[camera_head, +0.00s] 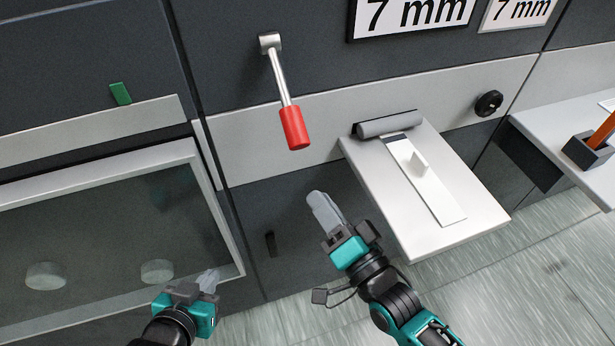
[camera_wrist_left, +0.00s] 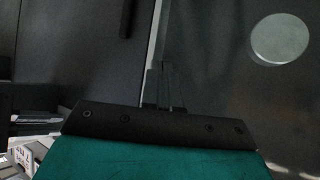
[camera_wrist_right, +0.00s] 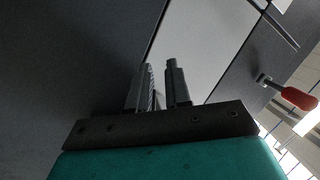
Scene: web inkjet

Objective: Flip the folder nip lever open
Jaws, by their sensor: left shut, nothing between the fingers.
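The nip lever has a metal rod and a red grip (camera_head: 294,128). It hangs from a pivot (camera_head: 270,41) on the dark machine front, slanting down and slightly right. The red grip also shows at the right edge of the right wrist view (camera_wrist_right: 299,97). My right gripper (camera_head: 317,199) is below the red grip, apart from it; its two fingers show a gap with nothing between them in the right wrist view (camera_wrist_right: 160,80). My left gripper (camera_head: 209,278) is low by the glass window's corner, shut and empty. Its fingers lie together in the left wrist view (camera_wrist_left: 160,85).
A white board (camera_head: 450,190) with a grey roller (camera_head: 388,124) juts out to the right of the lever. A framed window (camera_head: 110,220) is at the left. A black knob (camera_head: 489,103) and an orange-handled item (camera_head: 602,130) are further right.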

